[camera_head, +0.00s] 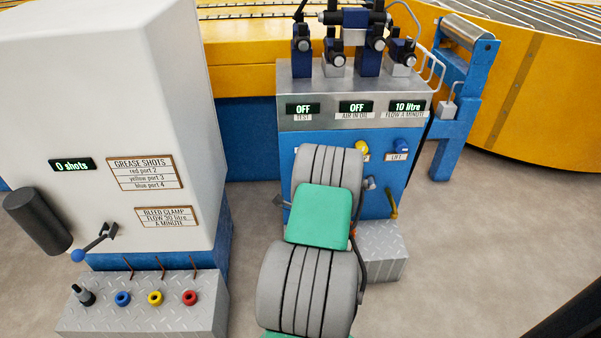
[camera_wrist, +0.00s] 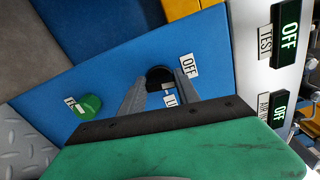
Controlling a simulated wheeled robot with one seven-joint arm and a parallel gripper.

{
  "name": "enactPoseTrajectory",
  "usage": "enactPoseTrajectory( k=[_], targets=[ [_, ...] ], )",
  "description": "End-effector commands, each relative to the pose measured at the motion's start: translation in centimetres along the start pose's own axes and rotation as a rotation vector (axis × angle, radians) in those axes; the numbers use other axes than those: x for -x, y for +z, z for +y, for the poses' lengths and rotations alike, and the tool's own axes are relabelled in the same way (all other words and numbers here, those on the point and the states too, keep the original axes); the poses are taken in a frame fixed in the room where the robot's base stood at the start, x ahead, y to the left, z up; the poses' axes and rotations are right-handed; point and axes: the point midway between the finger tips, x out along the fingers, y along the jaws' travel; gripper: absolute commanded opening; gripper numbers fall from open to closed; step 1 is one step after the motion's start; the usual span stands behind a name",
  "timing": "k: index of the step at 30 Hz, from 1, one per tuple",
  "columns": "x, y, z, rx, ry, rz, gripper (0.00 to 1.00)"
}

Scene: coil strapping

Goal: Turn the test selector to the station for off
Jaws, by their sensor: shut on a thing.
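The test selector (camera_wrist: 158,76) is a dark round knob on the blue panel in the wrist view. A white OFF label (camera_wrist: 189,66) sits to its right, and a second label (camera_wrist: 170,101) just below it is partly covered. My gripper (camera_wrist: 163,82) has its two grey fingers at the knob, one on each side, shut on it. Which way the knob points cannot be told. The test display (camera_wrist: 290,29) reads OFF; it also shows in the head view (camera_head: 303,108). In the head view my own arm hides the selector and the fingertips.
A green knob (camera_wrist: 88,104) is on the same panel. In the head view, the air-in-oil display (camera_head: 356,106) reads OFF and the flow display (camera_head: 408,106) reads 10 litre. A blue knob (camera_head: 401,146) is at the panel's right. A white grease cabinet (camera_head: 110,120) stands left.

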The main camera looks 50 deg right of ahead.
Motion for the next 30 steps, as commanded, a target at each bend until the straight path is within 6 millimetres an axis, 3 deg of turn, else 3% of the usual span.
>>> enactPoseTrajectory(
  k=[10,26,27,30],
  targets=[
    [0.09,-0.10,0.21,0.141,0.002,0.002,0.00],
    [0.12,-0.13,0.24,0.163,0.004,0.003,0.00],
    [0.12,-0.13,0.24,0.163,0.004,0.003,0.41],
    [0.09,-0.08,0.21,0.163,0.003,0.002,0.50]
  ],
)
